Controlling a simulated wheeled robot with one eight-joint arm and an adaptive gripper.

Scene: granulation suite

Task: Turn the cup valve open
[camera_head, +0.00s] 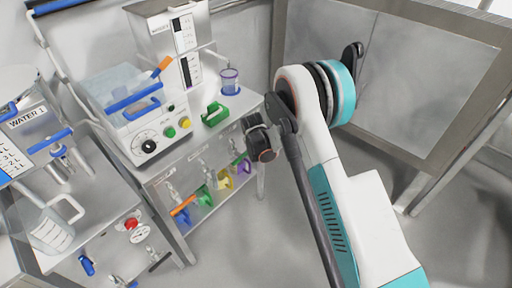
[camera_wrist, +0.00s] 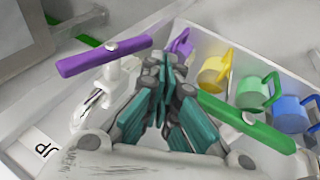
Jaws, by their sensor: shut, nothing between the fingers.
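Several small valves line the bench's front panel; I cannot tell which is the cup valve. In the wrist view one valve has a purple bar handle (camera_wrist: 105,55) and another a green bar handle (camera_wrist: 247,122). In the head view the dark end of my arm hides the panel's right end.
Purple (camera_wrist: 182,45), yellow (camera_wrist: 214,70), green (camera_wrist: 252,93) and blue (camera_wrist: 290,113) cups sit in a row beside the valves. Open floor lies right of the bench.

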